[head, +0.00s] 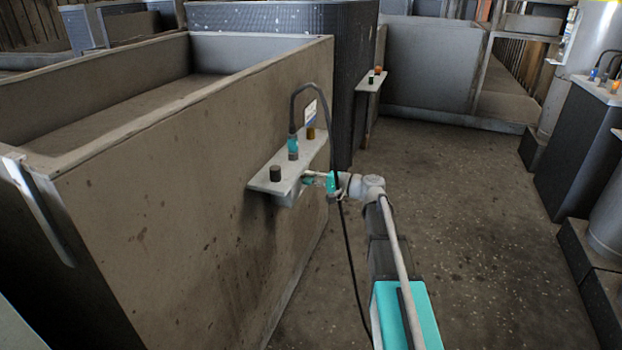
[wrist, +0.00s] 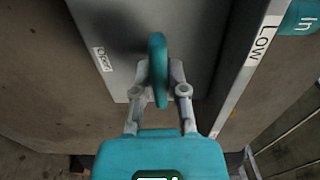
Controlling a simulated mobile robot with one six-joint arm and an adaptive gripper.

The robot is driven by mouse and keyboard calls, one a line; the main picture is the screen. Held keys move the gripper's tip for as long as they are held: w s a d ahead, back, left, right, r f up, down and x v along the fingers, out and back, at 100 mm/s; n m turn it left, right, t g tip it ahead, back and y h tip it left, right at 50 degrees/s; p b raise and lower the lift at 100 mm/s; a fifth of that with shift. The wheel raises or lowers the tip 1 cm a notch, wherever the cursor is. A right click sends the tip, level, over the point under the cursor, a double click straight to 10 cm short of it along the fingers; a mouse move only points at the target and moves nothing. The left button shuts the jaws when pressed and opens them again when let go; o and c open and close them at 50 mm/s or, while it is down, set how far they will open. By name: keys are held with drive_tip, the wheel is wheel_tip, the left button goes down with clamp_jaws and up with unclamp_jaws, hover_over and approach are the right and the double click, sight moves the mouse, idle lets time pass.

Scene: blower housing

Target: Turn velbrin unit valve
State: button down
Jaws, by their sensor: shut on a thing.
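The valve has a teal handle (wrist: 158,62), seen nearly edge-on in the wrist view. It stands in front of a grey panel face (wrist: 205,45). My gripper (wrist: 159,84) has one grey finger on each side of the handle and is shut on it. In the head view my gripper (head: 318,180) reaches in from the right at the front edge of the bracket shelf (head: 266,184). The handle is too small there to make out its angle. A small label (wrist: 102,59) that seems to read "Open" is left of the handle.
The shelf is fixed to a large concrete tank wall (head: 190,190). On it are a black knob (head: 275,173), an orange-brown knob (head: 311,133) and a teal connector (head: 293,146) with a looping black hose. A "LOW" label (wrist: 262,40) is at right. Open floor (head: 450,200) lies right of my arm.

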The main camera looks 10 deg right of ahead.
drive_tip(key=c, duration=0.7)
unclamp_jaws()
drive_tip(key=shift+o, duration=0.2)
drive_tip(key=v, duration=1.2)
